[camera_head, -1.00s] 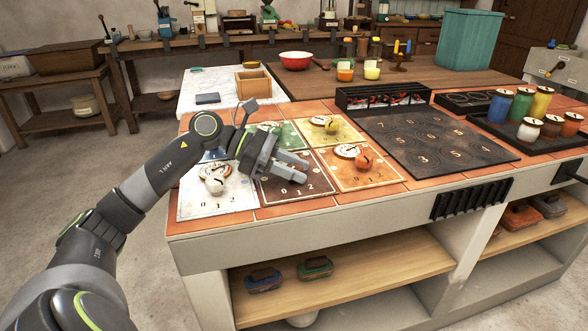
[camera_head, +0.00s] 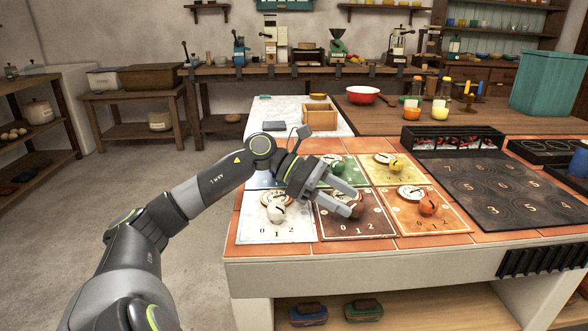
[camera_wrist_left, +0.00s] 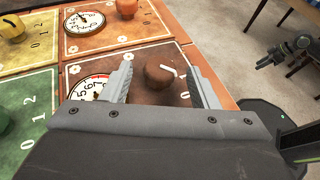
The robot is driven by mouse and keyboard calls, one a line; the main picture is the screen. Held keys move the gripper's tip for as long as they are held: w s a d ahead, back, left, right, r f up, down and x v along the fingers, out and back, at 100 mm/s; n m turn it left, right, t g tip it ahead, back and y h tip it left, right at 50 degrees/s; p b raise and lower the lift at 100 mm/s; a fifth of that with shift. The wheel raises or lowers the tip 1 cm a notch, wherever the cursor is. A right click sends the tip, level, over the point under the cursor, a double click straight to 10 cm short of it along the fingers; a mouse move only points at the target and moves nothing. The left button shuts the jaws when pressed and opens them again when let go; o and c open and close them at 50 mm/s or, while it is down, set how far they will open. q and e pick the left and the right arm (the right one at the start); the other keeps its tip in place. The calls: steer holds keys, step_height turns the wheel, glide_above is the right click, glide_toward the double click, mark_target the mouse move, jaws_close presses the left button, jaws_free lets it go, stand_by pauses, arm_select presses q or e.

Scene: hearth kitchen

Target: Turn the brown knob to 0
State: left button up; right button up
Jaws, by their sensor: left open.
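The brown knob (camera_wrist_left: 160,76) is a round knob on the brown panel (camera_wrist_left: 112,71), with a pale pointer mark. In the wrist view the mark slants toward the upper right, and a 0 is printed at the panel's lower right. My left gripper (camera_wrist_left: 160,58) is open, with one finger on each side of the knob in that view; contact cannot be told. In the head view my left gripper (camera_head: 350,203) is over the brown panel (camera_head: 340,228) and hides much of the knob. In the wrist view, what looks like my right gripper (camera_wrist_left: 268,60) is small and dark.
Other panels carry a white knob (camera_head: 276,213), an orange knob (camera_head: 428,207), a yellow knob (camera_head: 397,165) and a green one, close around. The brown panel's gauge (camera_wrist_left: 88,90) is partly covered by a finger. A dark hob (camera_head: 505,190) lies to the right.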

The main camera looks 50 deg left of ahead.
arm_select(q)
steer(key=p+v, duration=0.1)
steer(key=v, duration=1.1)
steer(key=shift+s+a, duration=0.2)
steer(key=shift+a, duration=0.15)
steer(key=shift+s+a+r, duration=0.3)
steer(key=shift+a, duration=0.2)
arm_select(e)
steer(key=shift+s+d+f+g, duration=0.1)
steer(key=shift+d+f+g, duration=0.05)
steer(key=shift+f, duration=0.25)
steer(key=shift+s+d+f+g, duration=0.1)
steer(key=shift+f+g, duration=0.05)
steer(key=shift+f, duration=0.2)
steer(key=shift+w, duration=0.15)
steer(key=shift+a, duration=0.15)
